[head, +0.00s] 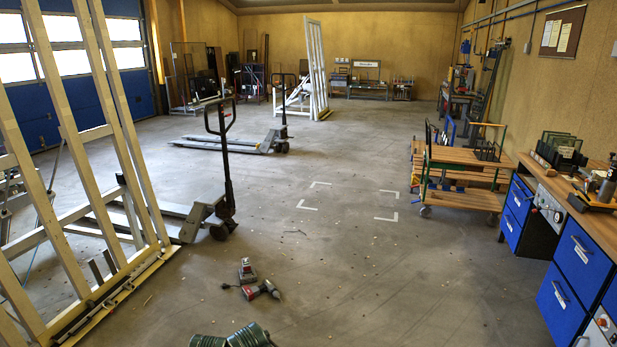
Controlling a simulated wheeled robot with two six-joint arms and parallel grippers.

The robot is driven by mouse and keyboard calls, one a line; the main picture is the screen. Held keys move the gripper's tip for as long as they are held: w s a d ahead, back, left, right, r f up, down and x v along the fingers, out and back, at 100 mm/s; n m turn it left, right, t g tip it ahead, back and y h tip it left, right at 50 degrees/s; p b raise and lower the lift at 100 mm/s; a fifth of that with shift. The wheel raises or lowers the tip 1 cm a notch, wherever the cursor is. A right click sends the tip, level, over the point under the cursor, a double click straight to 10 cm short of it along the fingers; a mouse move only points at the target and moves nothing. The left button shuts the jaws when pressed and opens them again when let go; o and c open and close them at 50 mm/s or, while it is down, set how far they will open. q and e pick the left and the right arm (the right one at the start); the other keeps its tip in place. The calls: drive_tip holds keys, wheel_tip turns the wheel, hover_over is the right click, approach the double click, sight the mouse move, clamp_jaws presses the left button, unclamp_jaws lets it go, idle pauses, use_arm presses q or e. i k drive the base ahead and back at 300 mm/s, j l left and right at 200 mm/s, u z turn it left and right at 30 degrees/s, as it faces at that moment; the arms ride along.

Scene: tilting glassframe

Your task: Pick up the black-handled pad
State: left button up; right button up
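I cannot make out a black-handled pad for certain. On the workbench (545,184) at the right, a low yellow-and-black item (590,204) lies near the right picture edge. It is too small and crowded by other items to tell whether it is the pad. Neither my left nor my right gripper is in view.
Blue drawers (580,258) stand under the bench. A wooden-decked trolley (465,154) stands left of it. A pale timber frame (75,130) and pallet jack (222,180) are at left. A red drill (262,290) and green coil (250,336) lie on the floor. The middle floor is mostly open.

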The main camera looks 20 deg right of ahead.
sight(573, 167)
drive_tip(key=i+l+z, duration=0.15)
drive_tip(key=l+z, duration=0.25)
drive_tip(key=i+l+z, duration=0.15)
drive_tip(key=z, duration=0.2)
drive_tip(key=i+l+z, duration=0.2)
drive_tip(key=z, duration=0.2)
drive_tip(key=i+l+z, duration=0.2)
drive_tip(key=z, duration=0.15)
drive_tip(key=i+l+z, duration=0.25)
drive_tip(key=i, duration=0.25)
drive_tip(key=i+j+z, duration=0.1)
drive_tip(key=i+z, duration=0.2)
drive_tip(key=i, duration=1.25)
drive_tip(key=i+j+z, duration=0.1)
drive_tip(key=i, duration=0.95)
